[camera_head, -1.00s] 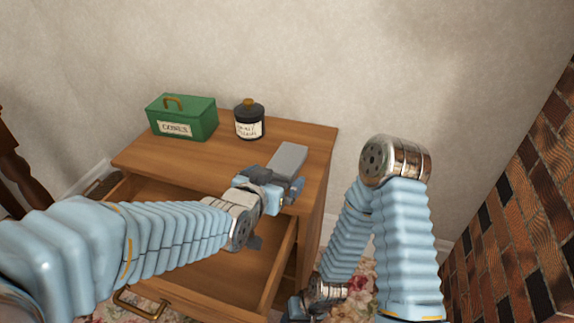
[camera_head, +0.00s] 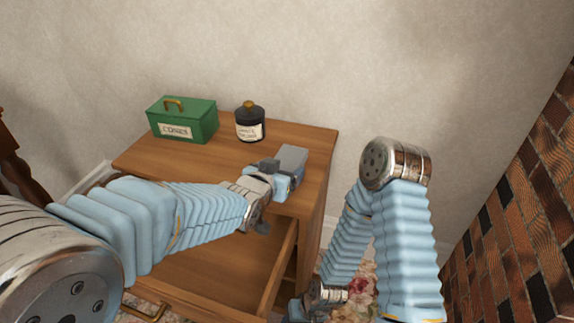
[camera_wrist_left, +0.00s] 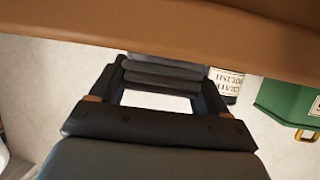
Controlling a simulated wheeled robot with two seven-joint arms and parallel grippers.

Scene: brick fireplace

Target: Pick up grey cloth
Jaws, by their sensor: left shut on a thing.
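The grey cloth (camera_head: 291,157) is a folded, flat block at the right side of the wooden cabinet top. It also shows as stacked dark grey layers (camera_wrist_left: 160,72) between the fingertips in the left wrist view. My left gripper (camera_head: 281,172) is shut on the cloth's near part; in the left wrist view its two fingers (camera_wrist_left: 160,80) stand on either side of it. Whether the cloth touches the top is hard to tell. My right gripper (camera_head: 312,303) is low, beside the cabinet at the bottom, and its fingers are too unclear to read.
A green box (camera_head: 183,120) with a brass handle and a dark jar (camera_head: 250,122) with a white label stand at the back of the cabinet top (camera_head: 225,155). The drawer (camera_head: 215,265) below is pulled open under my left arm. A brick wall (camera_head: 520,200) is at right.

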